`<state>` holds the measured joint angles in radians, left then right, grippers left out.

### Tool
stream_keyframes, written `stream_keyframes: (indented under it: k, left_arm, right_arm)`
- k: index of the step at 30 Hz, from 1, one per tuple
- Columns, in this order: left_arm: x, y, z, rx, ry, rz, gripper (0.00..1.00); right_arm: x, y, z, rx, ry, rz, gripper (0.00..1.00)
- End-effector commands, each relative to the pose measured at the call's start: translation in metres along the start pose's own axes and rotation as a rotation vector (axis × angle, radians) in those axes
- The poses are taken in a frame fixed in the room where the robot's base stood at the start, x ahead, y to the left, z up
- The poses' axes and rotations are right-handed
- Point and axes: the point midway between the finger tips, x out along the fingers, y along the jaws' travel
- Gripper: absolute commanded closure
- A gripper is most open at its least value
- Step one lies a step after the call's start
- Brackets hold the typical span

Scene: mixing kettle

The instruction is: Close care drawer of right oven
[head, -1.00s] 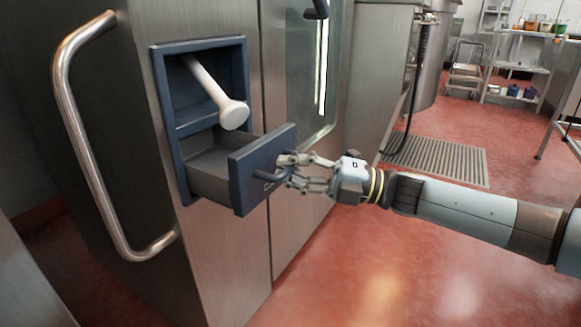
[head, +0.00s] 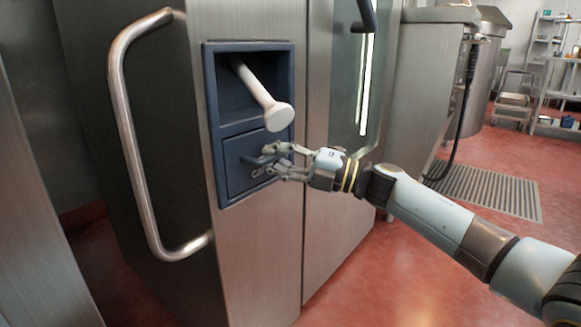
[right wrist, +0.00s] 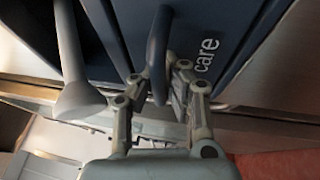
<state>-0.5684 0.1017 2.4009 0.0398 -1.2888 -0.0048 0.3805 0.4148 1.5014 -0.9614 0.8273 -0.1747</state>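The care drawer (head: 240,173) is a blue front in the lower half of a blue-framed recess on the steel oven (head: 257,262). It sits flush in its frame in the head view. Its dark loop handle (head: 256,160) and the word "care" show on the front, and the handle also shows in the right wrist view (right wrist: 157,58). My right gripper (head: 272,161) is at the handle, with its fingers on either side of it. The fingers look apart in the right wrist view, and a firm grip is not clear. My left gripper is out of view.
A white rod with a round end (head: 279,116) sticks out of the open compartment above the drawer. A large curved steel handle (head: 133,150) stands at the left. A floor grate (head: 485,188) and open red floor lie to the right.

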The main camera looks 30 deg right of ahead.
Motion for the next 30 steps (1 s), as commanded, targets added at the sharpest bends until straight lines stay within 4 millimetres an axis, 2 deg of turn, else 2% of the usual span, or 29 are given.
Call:
stream_keyframes:
  k: [7,15,25,30]
  left_arm:
    - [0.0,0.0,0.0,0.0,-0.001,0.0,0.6]
    - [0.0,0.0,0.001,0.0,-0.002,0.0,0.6]
    - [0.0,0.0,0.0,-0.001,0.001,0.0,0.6]
    - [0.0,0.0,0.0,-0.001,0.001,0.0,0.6]
  right_arm:
    - [0.0,0.001,0.002,0.001,-0.005,0.0,1.0]
    - [0.0,0.001,0.001,0.0,-0.004,0.0,0.64]
    - [-0.001,0.0,0.001,0.0,-0.003,-0.001,0.64]
    - [-0.019,-0.001,0.001,-0.001,-0.003,-0.006,0.64]
